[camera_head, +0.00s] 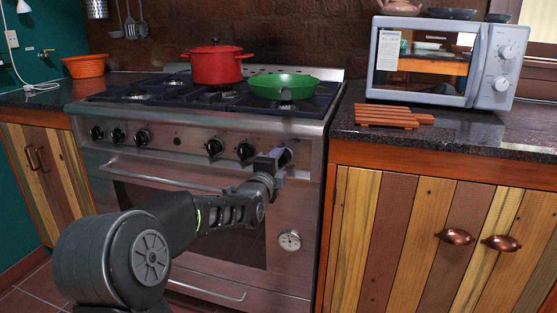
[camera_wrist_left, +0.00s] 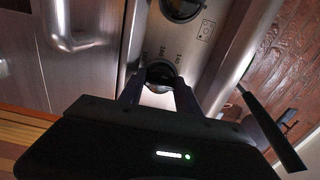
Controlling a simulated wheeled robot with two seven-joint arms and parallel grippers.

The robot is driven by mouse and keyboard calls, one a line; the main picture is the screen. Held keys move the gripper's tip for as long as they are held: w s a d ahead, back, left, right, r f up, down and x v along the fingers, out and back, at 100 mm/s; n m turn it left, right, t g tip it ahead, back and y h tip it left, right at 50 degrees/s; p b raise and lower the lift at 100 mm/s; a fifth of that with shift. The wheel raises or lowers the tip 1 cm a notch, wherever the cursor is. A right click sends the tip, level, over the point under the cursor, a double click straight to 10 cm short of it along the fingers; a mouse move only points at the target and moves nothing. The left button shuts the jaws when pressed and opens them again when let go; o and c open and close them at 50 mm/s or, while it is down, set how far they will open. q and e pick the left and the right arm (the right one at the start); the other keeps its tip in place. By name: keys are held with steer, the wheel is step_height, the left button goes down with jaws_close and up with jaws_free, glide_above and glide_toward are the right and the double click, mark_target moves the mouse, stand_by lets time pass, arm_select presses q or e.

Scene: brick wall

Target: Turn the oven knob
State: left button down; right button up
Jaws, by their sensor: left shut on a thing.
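The stainless oven (camera_head: 200,180) has a row of black knobs on its front panel. My left gripper (camera_head: 277,157) is at the rightmost knob (camera_head: 287,156), which it partly hides in the head view. In the left wrist view the two fingers of my left gripper (camera_wrist_left: 157,90) stand on either side of this dark round knob (camera_wrist_left: 161,73) and are shut on it. Printed numbers show on the panel beside the knob. Another knob (camera_wrist_left: 181,8) shows at the top of the wrist view, clear of the fingers. My right gripper is not in view.
The oven door handle (camera_head: 160,178) runs below the knobs. A red pot (camera_head: 217,66) and a green pan (camera_head: 297,84) stand on the cooktop. To the right, a wooden trivet (camera_head: 392,117) and a microwave (camera_head: 424,63) rest on the dark counter (camera_head: 460,130).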

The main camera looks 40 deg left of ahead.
arm_select(q)
steer(key=shift+m, duration=0.3)
steer(key=c, duration=0.9)
jaws_free()
steer(key=shift+o, duration=0.2)
steer(key=shift+f, duration=0.15)
